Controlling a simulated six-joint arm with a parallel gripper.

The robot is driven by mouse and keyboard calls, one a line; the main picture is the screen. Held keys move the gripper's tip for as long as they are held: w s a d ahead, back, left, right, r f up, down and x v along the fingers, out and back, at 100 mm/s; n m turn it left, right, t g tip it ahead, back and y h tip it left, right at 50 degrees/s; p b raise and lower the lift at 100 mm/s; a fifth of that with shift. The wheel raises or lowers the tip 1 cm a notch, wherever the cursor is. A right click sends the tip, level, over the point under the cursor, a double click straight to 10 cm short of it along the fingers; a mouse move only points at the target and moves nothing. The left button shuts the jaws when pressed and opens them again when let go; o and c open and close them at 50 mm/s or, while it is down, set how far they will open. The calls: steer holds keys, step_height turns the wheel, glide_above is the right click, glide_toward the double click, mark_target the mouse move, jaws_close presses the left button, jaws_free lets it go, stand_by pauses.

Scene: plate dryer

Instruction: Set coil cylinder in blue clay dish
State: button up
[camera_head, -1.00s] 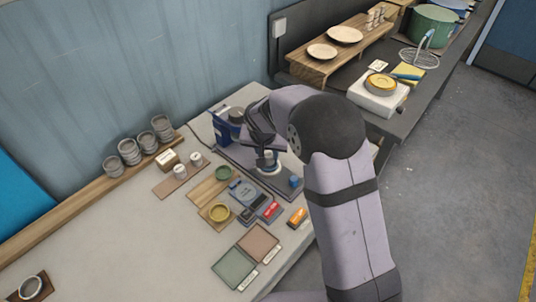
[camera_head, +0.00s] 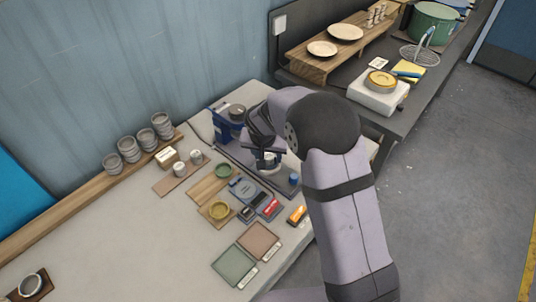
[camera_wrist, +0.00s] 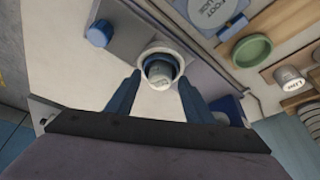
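The cylinder sits inside a white round rim (camera_wrist: 146,55). The two blue fingers are apart, one on each side of the cylinder, with visible gaps. In the head view my gripper (camera_head: 268,156) is above the dark base at the bench's right side. A green dish (camera_head: 222,171) and a yellow dish (camera_head: 220,211) lie on wooden boards to the left. I cannot pick out a blue clay dish with certainty.
A blue knob (camera_head: 294,180) stands right of my gripper, and a blue device (camera_head: 226,128) behind it. Two white cylinders (camera_head: 180,170) stand further left.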

steer(key=shift+r+p, duration=0.45)
steer(key=shift+p, duration=0.05)
steer(key=b+v, duration=0.3)
steer(key=v, duration=0.8)
steer(key=shift+s+r, duration=0.2)
steer(key=shift+r, duration=0.15)
steer(key=s+d+f+n+g, duration=0.1)
steer(key=s+d+f, duration=0.2)
steer(key=s, duration=0.5)
steer(key=s+d+f+n+g, duration=0.1)
steer(key=s+d+f+g, duration=0.1)
steer(key=s+d, duration=0.3)
steer(key=s+d+f+n+g+y, duration=0.1)
steer(key=s+d+f, duration=0.3)
steer(key=s, duration=0.8)
steer(key=shift+s, duration=0.25)
steer(key=shift+f, duration=0.1)
